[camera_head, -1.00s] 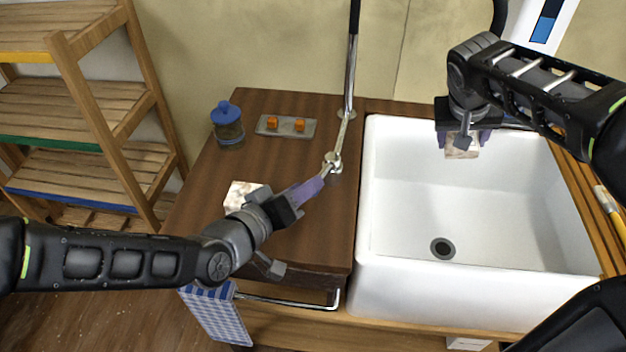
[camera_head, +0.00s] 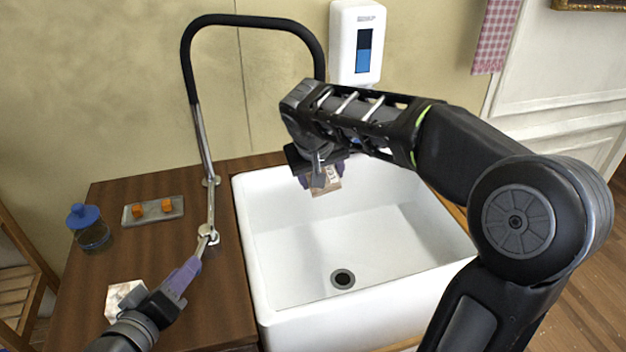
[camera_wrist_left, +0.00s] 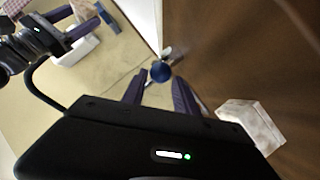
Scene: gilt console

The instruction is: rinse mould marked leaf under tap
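My right gripper (camera_head: 322,182) is shut on a small pale, brown-mottled block, the mould (camera_head: 326,180), above the back of the white sink (camera_head: 255,262). Its mark cannot be read. A similar mottled block (camera_head: 124,296) stands on the wooden counter; it also shows in the left wrist view (camera_wrist_left: 250,122). The tap (camera_head: 200,130) has a black arched hose and a metal lever (camera_head: 208,234). My left gripper (camera_head: 192,268) is at the lever's end. In the left wrist view its fingers are apart, with a round blue knob between or just beyond the tips. No water shows.
A blue-lidded jar (camera_head: 88,228) and a grey tray (camera_head: 152,211) with orange pieces stand on the counter (camera_head: 225,310). A soap dispenser (camera_head: 357,45) hangs behind the sink. The sink floor is clear around the drain (camera_head: 342,278). A wooden shelf (camera_head: 18,285) stands at the left.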

